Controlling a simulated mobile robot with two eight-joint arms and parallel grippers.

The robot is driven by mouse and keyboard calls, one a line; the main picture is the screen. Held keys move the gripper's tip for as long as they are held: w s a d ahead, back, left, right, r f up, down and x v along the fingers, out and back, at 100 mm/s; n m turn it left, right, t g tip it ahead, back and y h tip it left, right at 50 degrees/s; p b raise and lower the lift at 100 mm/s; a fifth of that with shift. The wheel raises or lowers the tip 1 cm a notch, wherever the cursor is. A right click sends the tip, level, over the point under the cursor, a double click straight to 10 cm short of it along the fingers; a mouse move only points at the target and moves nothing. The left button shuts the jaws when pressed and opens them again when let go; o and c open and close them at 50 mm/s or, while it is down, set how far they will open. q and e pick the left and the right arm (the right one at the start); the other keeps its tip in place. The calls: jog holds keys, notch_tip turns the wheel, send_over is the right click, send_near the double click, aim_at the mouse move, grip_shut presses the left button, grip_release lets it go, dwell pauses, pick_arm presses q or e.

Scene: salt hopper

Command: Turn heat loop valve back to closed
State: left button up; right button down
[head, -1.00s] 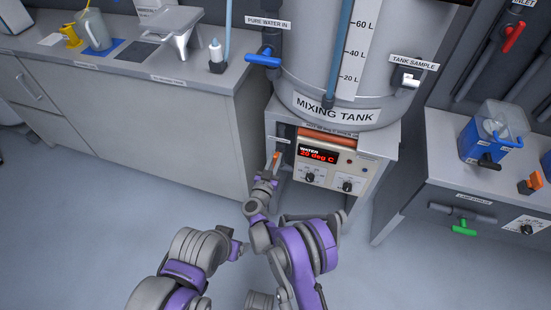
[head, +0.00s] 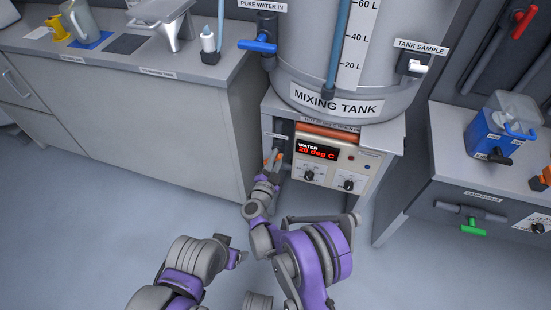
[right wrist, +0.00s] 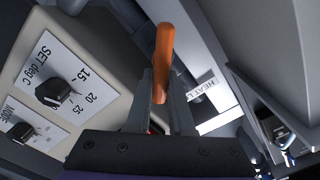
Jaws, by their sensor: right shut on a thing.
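The heat loop valve's orange handle (head: 280,156) is at the left side of the heater unit under the mixing tank. The valve body is mostly hidden. My left arm shows low in the head view, but I cannot make out its gripper.
The heater panel (head: 330,163) has a red display reading about 20 deg C and two black knobs close to my right gripper. The mixing tank (head: 335,103) stands above. A left counter (head: 150,110) and right bench (head: 430,190) flank it. The floor in front is open.

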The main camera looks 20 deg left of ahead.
jog(key=m, duration=0.1)
jog(key=m+b, duration=0.1)
jog(key=m, duration=0.2)
jog(key=shift+d+f+m, duration=0.3)
jog(key=shift+f, duration=0.05)
jog(key=shift+d+f+m+b, duration=0.15)
jog(key=shift+m+b, duration=0.2)
jog(key=shift+m, duration=0.6)
jog(key=shift+a+f+m+b, duration=0.15)
jog(key=shift+m+b, duration=0.15)
jog(key=shift+m, duration=0.65)
jog(key=shift+d, duration=0.1)
jog(key=c, duration=0.8)
grip_release()
jog(key=shift+f, duration=0.1)
